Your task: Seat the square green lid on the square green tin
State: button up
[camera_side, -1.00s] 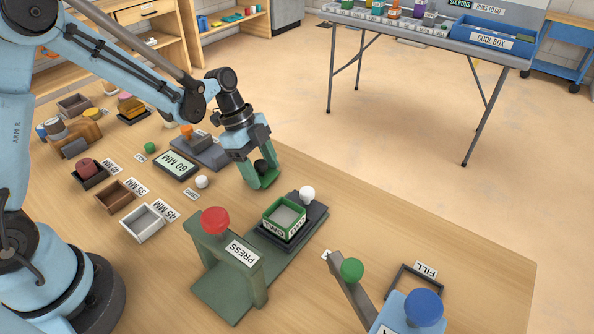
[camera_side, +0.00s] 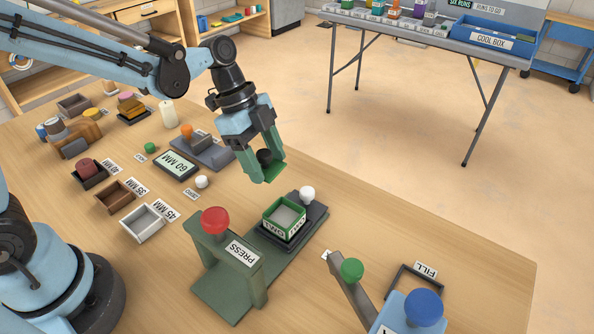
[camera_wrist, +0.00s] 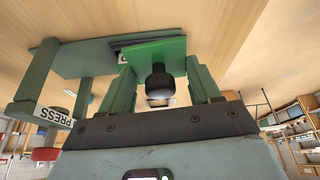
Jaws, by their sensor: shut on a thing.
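The square green lid (camera_side: 261,170) has a black knob (camera_side: 264,156). My gripper (camera_side: 262,158) is shut on the lid's knob and holds the lid in the air, behind and to the left of the tin in the side view. The lid (camera_wrist: 150,51) and knob (camera_wrist: 158,86) also show between my fingers in the wrist view. The square green tin (camera_side: 271,231) is open at the top and sits on the dark sliding plate (camera_side: 309,222) of the press.
The green press (camera_side: 228,260) with a red knob stands close in front of the tin. A white knob (camera_side: 307,193) rises just behind the tin. The FILL frame (camera_side: 413,287) is at right.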

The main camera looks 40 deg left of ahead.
aim_at(269, 163)
jog(key=s+d+r, duration=0.1)
jog(key=d, duration=0.1)
jog(key=s+d+r, duration=0.1)
jog(key=s, duration=0.1)
jog(key=shift+d+r, duration=0.4)
jog(key=shift+m, duration=0.6)
jog(key=shift+s+d+f, duration=0.15)
jog(key=shift+d+f, duration=0.45)
jog(key=shift+f, duration=0.25)
jog(key=shift+s+d+f, duration=0.2)
jog(key=shift+d+f, duration=0.4)
jog(key=shift+f, duration=0.2)
jog(key=shift+s+d+f, duration=0.15)
jog(key=shift+d+f, duration=0.45)
jog(key=shift+f, duration=0.25)
jog(key=shift+f, duration=0.6)
jog(key=o, duration=1.2)
jog(key=shift+o, duration=0.2)
notch_tip(269, 163, up, 7)
